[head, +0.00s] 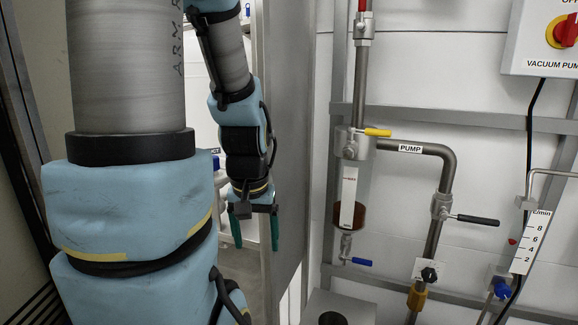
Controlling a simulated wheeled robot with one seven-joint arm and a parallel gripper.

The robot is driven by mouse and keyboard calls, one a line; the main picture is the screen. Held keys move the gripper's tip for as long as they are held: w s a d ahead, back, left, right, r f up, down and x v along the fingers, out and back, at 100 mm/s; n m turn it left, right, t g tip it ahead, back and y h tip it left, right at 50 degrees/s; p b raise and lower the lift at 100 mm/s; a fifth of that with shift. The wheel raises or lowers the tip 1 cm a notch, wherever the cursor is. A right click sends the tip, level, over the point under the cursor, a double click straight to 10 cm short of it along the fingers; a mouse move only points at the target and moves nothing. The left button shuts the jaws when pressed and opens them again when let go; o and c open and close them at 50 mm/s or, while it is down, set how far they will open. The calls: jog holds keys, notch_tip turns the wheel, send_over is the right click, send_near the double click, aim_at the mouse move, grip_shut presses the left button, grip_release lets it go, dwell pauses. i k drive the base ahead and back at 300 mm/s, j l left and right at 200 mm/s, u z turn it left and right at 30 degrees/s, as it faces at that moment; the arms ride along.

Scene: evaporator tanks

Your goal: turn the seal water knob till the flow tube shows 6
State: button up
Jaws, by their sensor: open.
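The flow tube's white scale plate (531,242) is at the right edge, with the marks 8, 6, 4 and 2 and a cut-off unit label at its top. A small red spot (513,241) shows just left of the scale, near the 6, but I cannot tell if it is the float. A blue knob (502,290) sits below the scale. A black knob (429,274) on a white plate is further left. I cannot read which is the seal water knob. My gripper (256,232) hangs with green fingers apart and empty, well left of both knobs.
A pipe labelled PUMP (411,149) runs between, with a black lever (477,220). A yellow lever (377,132), a sight glass (350,200) and a blue lever (360,262) stand nearer my gripper. A grey upright panel (287,130) is close beside it. The vacuum pump switch (562,32) is upper right.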

aim_at(503, 291)
jog(key=z, duration=1.4)
